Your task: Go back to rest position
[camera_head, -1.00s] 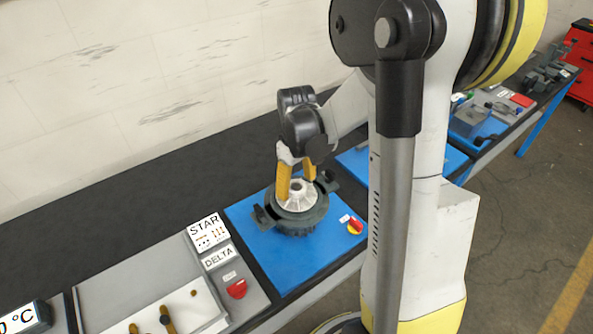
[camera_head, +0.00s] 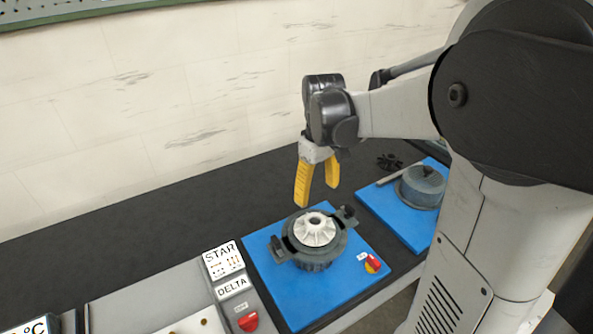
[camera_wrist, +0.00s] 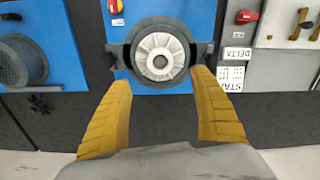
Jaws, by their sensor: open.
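My gripper (camera_head: 318,187) has yellow fingers, points downward and is open and empty. It hangs in the air above and behind a dark round housing (camera_head: 318,264) with a light grey finned hub (camera_head: 314,229) seated in its middle. The housing sits on a blue board (camera_head: 271,283) on the bench. In the wrist view the two fingers (camera_wrist: 163,95) are spread wide, with the hub (camera_wrist: 160,57) beyond and between their tips, apart from them.
A red and yellow switch (camera_head: 372,264) sits on the board's right side. A grey panel with STAR and DELTA labels (camera_head: 219,261) stands at left. A grey round part (camera_head: 421,187) is on another blue board at right. The dark bench (camera_head: 130,225) behind is bare.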

